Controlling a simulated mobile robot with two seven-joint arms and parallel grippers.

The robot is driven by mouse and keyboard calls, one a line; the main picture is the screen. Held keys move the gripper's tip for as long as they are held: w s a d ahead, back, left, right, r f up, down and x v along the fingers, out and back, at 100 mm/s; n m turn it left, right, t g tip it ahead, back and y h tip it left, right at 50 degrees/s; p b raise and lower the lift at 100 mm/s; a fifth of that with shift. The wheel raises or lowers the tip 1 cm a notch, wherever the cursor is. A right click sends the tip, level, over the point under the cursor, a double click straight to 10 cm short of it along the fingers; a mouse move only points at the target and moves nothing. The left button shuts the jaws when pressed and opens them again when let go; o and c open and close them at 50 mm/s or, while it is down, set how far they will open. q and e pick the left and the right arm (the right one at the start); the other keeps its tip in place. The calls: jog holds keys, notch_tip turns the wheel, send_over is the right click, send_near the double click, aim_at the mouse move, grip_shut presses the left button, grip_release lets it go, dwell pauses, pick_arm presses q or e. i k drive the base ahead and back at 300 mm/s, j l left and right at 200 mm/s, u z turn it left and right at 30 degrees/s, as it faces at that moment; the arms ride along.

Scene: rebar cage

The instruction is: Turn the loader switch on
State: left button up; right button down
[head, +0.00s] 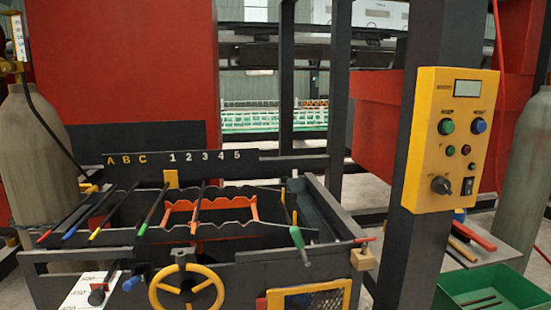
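A yellow control panel (452,140) is fixed to a dark upright post on the right. It carries a small grey display (467,88), a green button (446,126), a blue button (479,125), and smaller green and red buttons. At its lower left is a black rotary knob (441,185). Neither of my grippers is in view.
A dark rack (210,265) with colour-tipped rods stands at left and centre, with a yellow handwheel (187,288) on its front. A green bin (492,290) sits below the panel. Grey cylinders (38,150) stand at both sides. The space before the panel looks clear.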

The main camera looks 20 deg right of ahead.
aim_at(441, 186)
jog(key=z, duration=1.7)
